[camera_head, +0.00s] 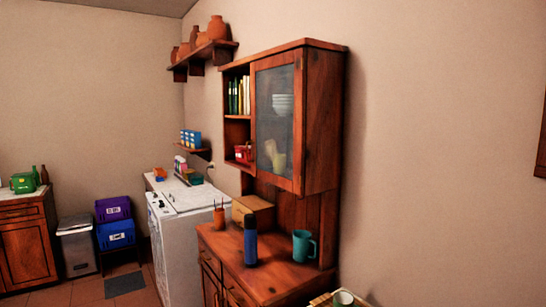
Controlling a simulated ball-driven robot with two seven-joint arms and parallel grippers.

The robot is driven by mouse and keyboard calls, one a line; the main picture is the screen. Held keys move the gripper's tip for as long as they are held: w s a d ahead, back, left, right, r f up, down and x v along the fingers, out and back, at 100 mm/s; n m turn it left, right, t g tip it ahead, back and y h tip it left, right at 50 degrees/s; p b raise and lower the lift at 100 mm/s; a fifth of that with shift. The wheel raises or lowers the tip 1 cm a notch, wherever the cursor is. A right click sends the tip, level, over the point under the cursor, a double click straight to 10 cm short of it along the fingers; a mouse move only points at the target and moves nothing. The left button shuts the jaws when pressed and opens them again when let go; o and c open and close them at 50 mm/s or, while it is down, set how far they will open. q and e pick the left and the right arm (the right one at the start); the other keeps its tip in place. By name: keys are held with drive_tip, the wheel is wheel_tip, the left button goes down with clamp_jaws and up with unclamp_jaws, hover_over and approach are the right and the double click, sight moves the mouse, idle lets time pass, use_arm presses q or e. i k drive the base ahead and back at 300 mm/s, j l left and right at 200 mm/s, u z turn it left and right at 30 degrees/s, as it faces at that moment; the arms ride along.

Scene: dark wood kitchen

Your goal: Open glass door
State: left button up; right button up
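The glass door (266,116) is on the upper part of a dark wood cabinet (323,120) against the wall. It has a wooden frame and a grey glass pane, and it looks shut. Through the glass I see a stack of white bowls (283,104) and a pale yellowish item (275,154). I cannot make out a handle on the door. Neither of my grippers is in view.
On the counter (272,278) below stand a blue bottle (250,240), a teal mug (304,246) and a cardboard box (253,211). A white appliance (180,225) adjoins on the left. Open floor (135,297) lies at lower left.

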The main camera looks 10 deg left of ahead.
sight(298, 57)
drive_tip(key=i+j+z, duration=0.3)
drive_tip(key=j+z, duration=0.3)
drive_tip(key=i+j+z, duration=0.15)
drive_tip(key=j+z, duration=0.15)
